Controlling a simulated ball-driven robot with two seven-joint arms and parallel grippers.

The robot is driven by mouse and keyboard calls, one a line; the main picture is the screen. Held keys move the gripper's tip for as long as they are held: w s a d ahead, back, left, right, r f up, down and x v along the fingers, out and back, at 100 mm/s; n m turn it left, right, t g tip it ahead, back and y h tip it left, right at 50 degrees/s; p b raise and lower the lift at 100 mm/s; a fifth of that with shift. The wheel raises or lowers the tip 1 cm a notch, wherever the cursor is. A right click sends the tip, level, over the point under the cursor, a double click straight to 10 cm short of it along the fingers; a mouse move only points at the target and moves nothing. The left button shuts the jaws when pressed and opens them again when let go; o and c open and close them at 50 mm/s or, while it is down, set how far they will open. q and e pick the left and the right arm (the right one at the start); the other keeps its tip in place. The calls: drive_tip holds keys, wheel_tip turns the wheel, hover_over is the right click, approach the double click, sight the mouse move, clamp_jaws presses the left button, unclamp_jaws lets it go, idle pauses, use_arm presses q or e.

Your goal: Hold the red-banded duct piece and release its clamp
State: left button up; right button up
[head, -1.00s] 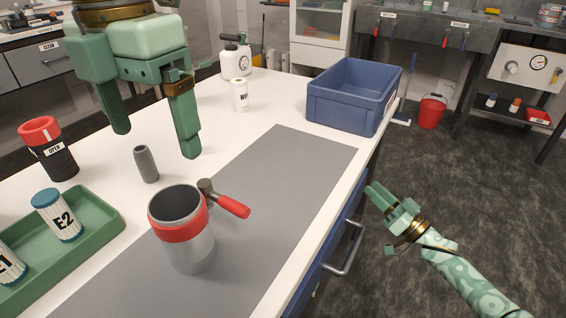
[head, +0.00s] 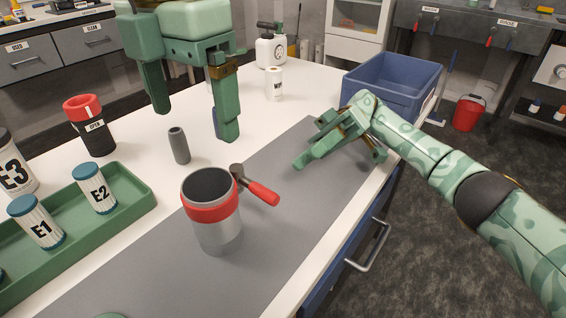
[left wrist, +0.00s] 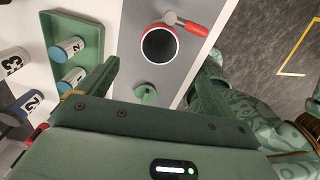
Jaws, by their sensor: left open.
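The grey duct piece with a red band (head: 213,213) stands upright on a grey mat (head: 120,274); its open top faces up. It also shows in the left wrist view (left wrist: 158,44). Its clamp has a red lever (head: 262,193) sticking out to the right. My left gripper (head: 192,122) is open and empty, pointing down above the bench behind the duct piece. My right gripper (head: 318,142) hangs over the mat, behind and right of the lever, apart from it; whether its jaws are open is unclear.
A small grey cylinder (head: 179,146) and a black OPEN container with red rim (head: 90,126) stand left. A green tray (head: 142,187) holds labelled canisters. A blue crate (head: 408,75) stands at the back right. A green round object (left wrist: 145,93) lies on the mat.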

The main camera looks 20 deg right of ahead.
sight(213, 204)
use_arm(q)
wheel_tip(213, 204, down, 16)
drive_tip(key=shift+f, duration=0.2)
idle(0.4)
drive_tip(key=c, duration=1.2)
